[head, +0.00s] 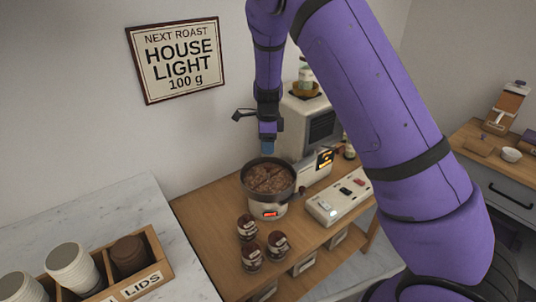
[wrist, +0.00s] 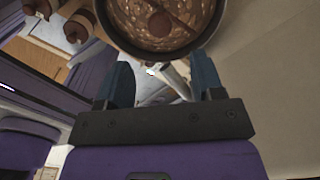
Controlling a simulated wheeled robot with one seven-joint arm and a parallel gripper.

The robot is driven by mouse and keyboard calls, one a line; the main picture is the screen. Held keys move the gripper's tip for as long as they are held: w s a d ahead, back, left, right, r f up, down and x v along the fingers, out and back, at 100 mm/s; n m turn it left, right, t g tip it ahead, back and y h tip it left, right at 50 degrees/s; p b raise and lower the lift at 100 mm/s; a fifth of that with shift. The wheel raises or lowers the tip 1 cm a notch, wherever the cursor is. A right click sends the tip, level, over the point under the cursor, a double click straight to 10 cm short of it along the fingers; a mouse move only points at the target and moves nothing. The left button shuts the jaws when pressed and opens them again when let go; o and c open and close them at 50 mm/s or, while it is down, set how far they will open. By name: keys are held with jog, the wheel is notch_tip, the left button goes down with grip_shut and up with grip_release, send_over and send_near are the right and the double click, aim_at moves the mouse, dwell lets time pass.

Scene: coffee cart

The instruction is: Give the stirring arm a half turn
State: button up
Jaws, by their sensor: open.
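The roaster is a round pale machine (head: 267,208) with a dark-rimmed pan (head: 246,187) on top, holding brown contents. A thin brown stirring arm (head: 270,180) seems to cross the pan, but is hard to tell from the contents. In the wrist view the pan (wrist: 110,38) fills the top, with a round brown knob or hub (wrist: 160,22) in it. My gripper (head: 267,147) points down above the pan's far side. In the wrist view its blue fingers (wrist: 162,80) are apart, with the pan's rim beyond them. The gripper is empty.
Several dark lidded jars (head: 250,258) stand in front of the roaster. A pale switch box (head: 338,200) is to its right, a boxy machine (head: 310,125) behind. A cup-and-lid crate (head: 155,245) sits on the left counter. A sign (head: 175,60) reads "HOUSE LIGHT 100 g".

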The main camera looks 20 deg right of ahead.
jog(key=shift+r, duration=1.15)
jog(key=shift+r, duration=0.1)
jog(key=s+d+r+n+t+y, duration=0.1)
jog(key=s+d+r+n, duration=0.1)
jog(key=s+r+n, duration=0.5)
jog(key=s+d+r+n+t+y, duration=0.15)
jog(key=s+r+n, duration=0.25)
jog(key=s+r, duration=0.75)
jog(key=s+d+r+n+t+h, duration=0.1)
jog(key=s+r+n, duration=0.3)
jog(key=s, duration=0.5)
jog(key=s+d+r+n+t+h, duration=0.1)
jog(key=s+r+n, duration=0.3)
jog(key=s, duration=0.6)
jog(key=d+n, duration=0.1)
jog(key=n, duration=0.1)
jog(key=shift+s+r+n+t, duration=0.15)
jog(key=shift+s+n+t, duration=0.05)
jog(key=shift+n+t, duration=0.2)
